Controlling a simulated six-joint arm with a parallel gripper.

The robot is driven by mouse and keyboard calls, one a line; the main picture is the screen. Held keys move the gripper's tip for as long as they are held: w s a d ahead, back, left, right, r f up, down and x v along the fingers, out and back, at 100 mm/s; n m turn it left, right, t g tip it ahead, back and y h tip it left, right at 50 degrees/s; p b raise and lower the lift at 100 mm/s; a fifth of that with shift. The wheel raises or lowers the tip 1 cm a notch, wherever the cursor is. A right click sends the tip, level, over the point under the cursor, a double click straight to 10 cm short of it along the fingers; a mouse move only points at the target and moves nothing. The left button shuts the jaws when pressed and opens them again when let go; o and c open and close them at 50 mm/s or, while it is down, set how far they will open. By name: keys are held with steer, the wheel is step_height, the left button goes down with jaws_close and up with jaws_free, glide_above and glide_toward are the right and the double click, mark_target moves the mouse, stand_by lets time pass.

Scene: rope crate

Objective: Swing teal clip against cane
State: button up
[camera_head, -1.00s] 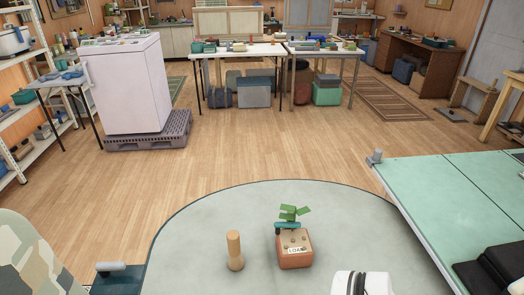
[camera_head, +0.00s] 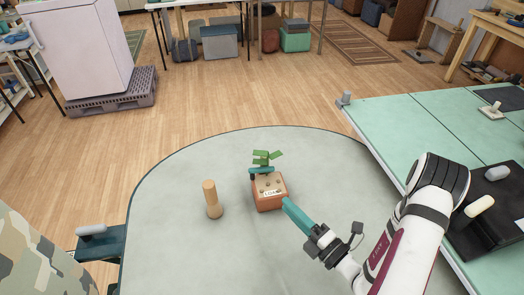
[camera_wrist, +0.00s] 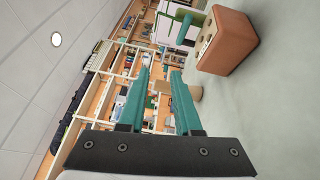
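An orange-brown block (camera_head: 270,192) with a white label and dark dots on its top stands on the rounded grey table. The teal clip (camera_head: 261,171) lies along the block's far top edge, with green leaf-like pieces (camera_head: 266,157) at it. An upright wooden peg (camera_head: 212,199), which looks like the cane, stands apart to the left of the block. My gripper (camera_head: 289,206) is just right of the block and points toward it. In the wrist view its teal fingers (camera_wrist: 160,70) are apart with nothing between them.
The grey table (camera_head: 180,260) is clear around the peg and block. A green panelled table (camera_head: 400,125) stands to the right, with a black object (camera_head: 490,215) on it. A small dark stand with a grey knob (camera_head: 92,231) is at the left edge.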

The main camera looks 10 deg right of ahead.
mark_target(269, 171)
steer(key=d+f+m+h, duration=0.3)
steer(key=f, duration=0.1)
steer(key=shift+t, duration=0.4)
steer(key=x, duration=1.5)
steer(key=shift+w+r, duration=0.2)
steer(key=shift+r, duration=0.05)
steer(key=shift+c, duration=0.3)
jaws_close()
